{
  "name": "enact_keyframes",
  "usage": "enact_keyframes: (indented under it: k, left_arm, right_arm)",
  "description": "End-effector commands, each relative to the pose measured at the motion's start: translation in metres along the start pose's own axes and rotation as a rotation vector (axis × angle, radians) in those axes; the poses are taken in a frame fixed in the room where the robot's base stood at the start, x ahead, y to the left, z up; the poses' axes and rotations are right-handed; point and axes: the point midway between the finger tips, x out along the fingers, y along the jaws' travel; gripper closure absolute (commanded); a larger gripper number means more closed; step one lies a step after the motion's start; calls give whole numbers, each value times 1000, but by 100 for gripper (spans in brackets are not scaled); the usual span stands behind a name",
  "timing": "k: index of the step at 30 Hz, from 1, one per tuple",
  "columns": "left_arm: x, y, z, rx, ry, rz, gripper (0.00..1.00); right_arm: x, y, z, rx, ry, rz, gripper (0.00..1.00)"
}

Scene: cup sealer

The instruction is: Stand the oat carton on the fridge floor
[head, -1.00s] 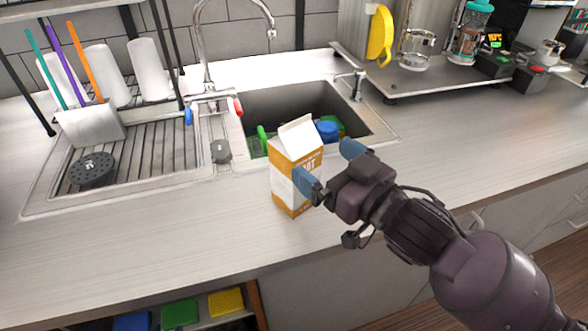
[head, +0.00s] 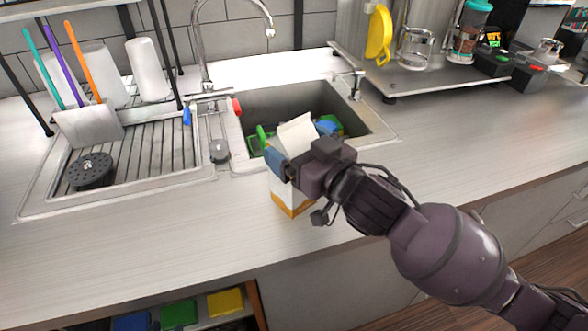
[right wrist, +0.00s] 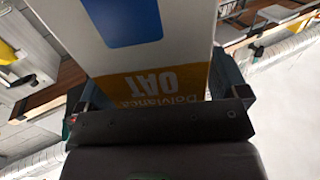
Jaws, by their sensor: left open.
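The oat carton (head: 290,196), white and orange with a gabled top, stands upright on the counter in front of the sink. My right gripper (head: 297,150) is at the carton and hides much of its upper front. In the right wrist view the carton's printed face (right wrist: 150,85) fills the space between the widely spaced fingers of my right gripper (right wrist: 160,82), one on each side. I cannot see clearly whether they touch it. My left gripper is not in view. No fridge shows clearly.
The sink (head: 357,125) with coloured items lies just behind the carton. A drying rack (head: 150,168) with cups and a utensil holder (head: 88,128) is at left. A steel appliance tray (head: 425,79) stands back right. The counter (head: 150,235) is clear at front left.

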Motion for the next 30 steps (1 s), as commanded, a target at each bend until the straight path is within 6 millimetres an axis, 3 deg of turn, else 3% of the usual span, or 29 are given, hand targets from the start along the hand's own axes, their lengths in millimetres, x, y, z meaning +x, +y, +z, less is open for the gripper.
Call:
enact_keyframes:
  k: [2, 18, 26, 30]
  left_arm:
    - [-1, 0, 1, 0, -2, 0, 57]
    - [-2, 0, 4, -1, -8, -2, 57]
    - [-1, 0, 1, -1, -3, -1, 57]
    - [-2, 0, -3, 0, 3, -1, 57]
  right_arm:
    - [0, 0, 0, 0, 0, 0, 20]
    - [0, 0, -3, -2, 6, -1, 100]
    - [0, 0, -5, -3, 7, -1, 100]
    - [0, 0, -15, -4, 10, -1, 100]
